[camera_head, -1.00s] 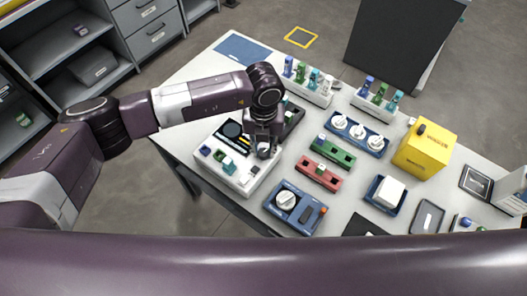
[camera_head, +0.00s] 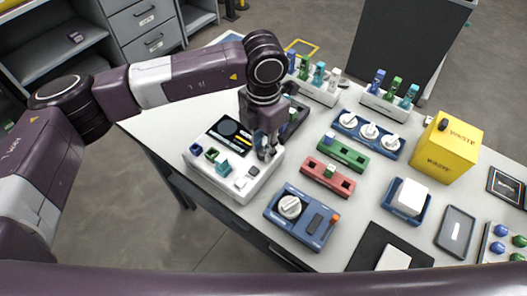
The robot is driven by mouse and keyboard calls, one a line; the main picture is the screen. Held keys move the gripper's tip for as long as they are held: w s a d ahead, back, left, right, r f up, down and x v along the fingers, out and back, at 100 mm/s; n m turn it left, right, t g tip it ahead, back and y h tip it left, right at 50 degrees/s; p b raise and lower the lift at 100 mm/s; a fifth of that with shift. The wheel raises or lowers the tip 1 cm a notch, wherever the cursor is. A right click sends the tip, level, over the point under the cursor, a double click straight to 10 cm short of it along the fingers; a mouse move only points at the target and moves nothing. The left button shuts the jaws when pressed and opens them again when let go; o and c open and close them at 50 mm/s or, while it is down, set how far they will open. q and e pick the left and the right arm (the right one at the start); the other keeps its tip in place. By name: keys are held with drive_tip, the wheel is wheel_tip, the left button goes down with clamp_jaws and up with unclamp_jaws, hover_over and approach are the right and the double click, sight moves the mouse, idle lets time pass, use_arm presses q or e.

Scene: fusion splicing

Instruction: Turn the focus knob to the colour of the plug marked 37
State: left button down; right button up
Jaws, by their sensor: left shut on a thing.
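My left gripper (camera_head: 267,152) points down over the back right part of the white splicer unit (camera_head: 225,185). Its fingers are shut on what looks like a knob there, mostly hidden by the fingers. No number such as 37 is readable on any plug. My right gripper is not in view.
Right of the splicer are a blue device with a white dial (camera_head: 290,207), a red block (camera_head: 328,178), a green block (camera_head: 343,155) and a blue strip with three white knobs (camera_head: 370,131). A yellow waste box (camera_head: 447,147) stands at right.

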sight(263, 151)
use_arm(q)
drive_tip(key=shift+m, duration=0.3)
drive_tip(key=c, duration=1.6)
unclamp_jaws()
wheel_tip(263, 151, up, 12)
drive_tip(key=shift+r, duration=0.1)
